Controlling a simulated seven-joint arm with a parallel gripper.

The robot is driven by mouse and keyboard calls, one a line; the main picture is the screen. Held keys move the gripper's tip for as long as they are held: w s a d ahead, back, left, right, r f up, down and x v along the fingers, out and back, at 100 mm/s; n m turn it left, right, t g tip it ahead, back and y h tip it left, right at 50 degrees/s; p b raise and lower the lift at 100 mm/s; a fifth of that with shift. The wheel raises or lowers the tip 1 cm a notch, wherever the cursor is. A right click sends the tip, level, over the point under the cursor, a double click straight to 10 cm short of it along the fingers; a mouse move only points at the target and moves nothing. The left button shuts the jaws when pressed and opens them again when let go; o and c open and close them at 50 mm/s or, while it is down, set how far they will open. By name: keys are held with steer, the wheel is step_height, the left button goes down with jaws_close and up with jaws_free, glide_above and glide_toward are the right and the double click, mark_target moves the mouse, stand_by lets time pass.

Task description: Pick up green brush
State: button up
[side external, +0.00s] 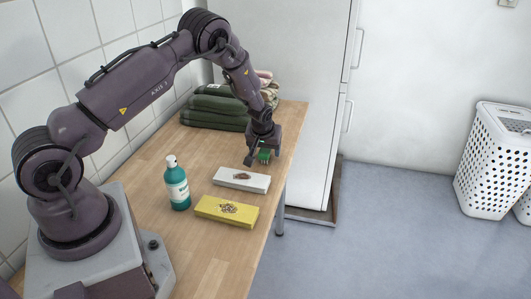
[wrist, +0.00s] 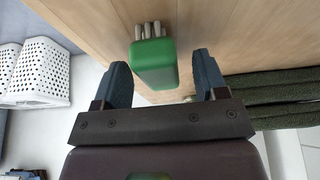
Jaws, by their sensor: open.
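The green brush (wrist: 153,65) shows in the wrist view as a green block with pale bristle tufts at its upper end. It lies between the two fingers of my gripper (wrist: 163,78), with visible gaps on both sides. In the side view the green brush (side external: 264,155) is on the wooden table under my gripper (side external: 256,156), partly hidden by it. My gripper points down and its fingers are spread apart. I cannot tell how far the fingertips are above the table.
A white box (side external: 241,180), a yellow box (side external: 227,211) and a teal bottle (side external: 177,184) stand nearer on the table (side external: 205,255). Folded dark green towels (side external: 214,112) are stacked behind. A white cabinet (side external: 290,90) stands beyond the table's right edge. White laundry baskets (side external: 492,160) are on the floor.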

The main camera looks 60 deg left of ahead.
steer(key=c, duration=1)
steer(key=shift+r, duration=0.1)
steer(key=shift+r, duration=0.55)
steer(key=v, duration=0.3)
steer(key=shift+w+a, duration=0.15)
steer(key=shift+a, duration=0.1)
steer(key=s+d+r, duration=0.2)
steer(key=s+r, duration=0.1)
steer(key=s, duration=0.1)
steer(key=s+d+r, duration=0.1)
steer(key=s+r, duration=0.2)
steer(key=s, duration=0.1)
steer(key=s+d+r, duration=0.2)
steer(key=s+r, duration=0.1)
steer(key=s, duration=0.1)
steer(key=shift+s+d, duration=0.15)
steer(key=shift+d, duration=0.15)
